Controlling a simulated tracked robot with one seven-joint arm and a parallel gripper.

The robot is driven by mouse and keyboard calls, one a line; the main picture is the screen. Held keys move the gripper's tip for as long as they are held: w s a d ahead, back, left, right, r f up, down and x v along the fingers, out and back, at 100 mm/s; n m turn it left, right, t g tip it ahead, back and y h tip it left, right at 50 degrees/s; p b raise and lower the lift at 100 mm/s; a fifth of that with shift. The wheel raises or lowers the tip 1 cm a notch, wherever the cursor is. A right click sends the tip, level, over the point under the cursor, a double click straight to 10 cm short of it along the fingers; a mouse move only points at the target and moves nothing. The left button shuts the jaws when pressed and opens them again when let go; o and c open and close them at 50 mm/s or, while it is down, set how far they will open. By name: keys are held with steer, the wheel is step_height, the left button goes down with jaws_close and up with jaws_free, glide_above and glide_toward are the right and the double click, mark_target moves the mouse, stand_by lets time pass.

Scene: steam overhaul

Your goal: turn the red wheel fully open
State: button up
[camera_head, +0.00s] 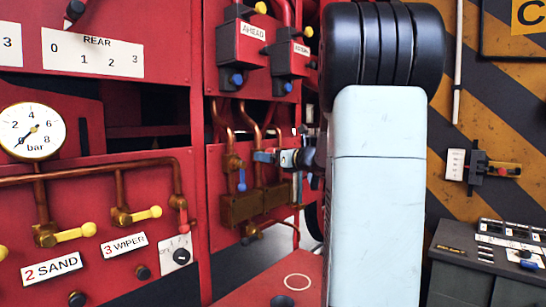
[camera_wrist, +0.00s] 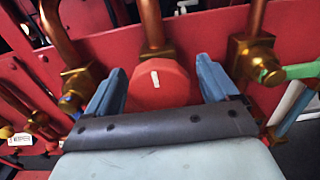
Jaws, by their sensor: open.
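The red wheel (camera_wrist: 158,84) is a round red knob with a white mark on its face, on a copper pipe in the wrist view. The mark stands close to upright. My gripper (camera_wrist: 162,88) is open, with one blue-grey finger on each side of the wheel. I cannot tell whether the fingers touch it. In the head view my gripper (camera_head: 276,157) is near the copper pipes, partly behind my arm, and the wheel is hidden there.
Brass valves stand close on both sides: one with a green lever (camera_wrist: 300,71) at right, one with a blue part (camera_wrist: 72,98) at left. The head view shows a pressure gauge (camera_head: 32,131), yellow-handled valves (camera_head: 75,232) and a dark control box (camera_head: 487,262).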

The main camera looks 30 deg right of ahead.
steer(key=c, duration=0.9)
steer(key=shift+d, duration=0.15)
steer(key=shift+c, duration=0.3)
